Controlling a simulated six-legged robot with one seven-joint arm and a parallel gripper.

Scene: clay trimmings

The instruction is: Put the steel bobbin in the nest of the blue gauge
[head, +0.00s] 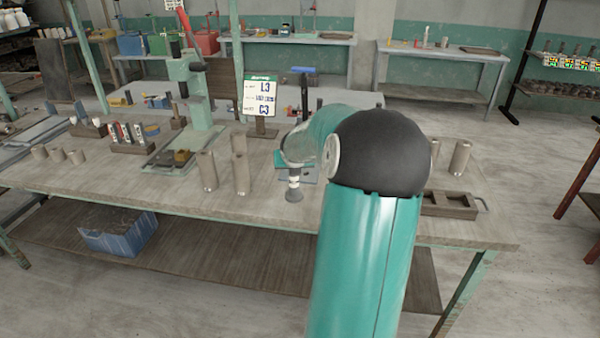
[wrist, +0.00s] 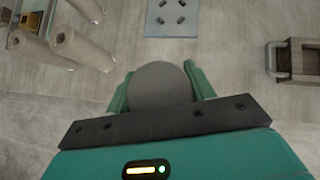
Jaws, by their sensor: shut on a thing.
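The grey steel bobbin (wrist: 160,84) shows as a round disc in the wrist view, between the two teal fingers of my gripper (wrist: 158,92), which is shut on it. In the head view a dark grey, spool-like thing with a pale band, which looks like the bobbin (head: 294,194), hangs below my forearm. A bluish-grey plate with several small dark marks (wrist: 172,17) lies ahead of the bobbin and apart from it; it looks like the base of the blue gauge.
Tall grey-brown cylinders (head: 208,171) stand left of the bobbin, close by in the wrist view (wrist: 75,45). A compartmented tray (head: 450,205) is at right, and a card stand (head: 261,97) behind. A green gauge (head: 193,85) stands further left. The front bench strip is clear.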

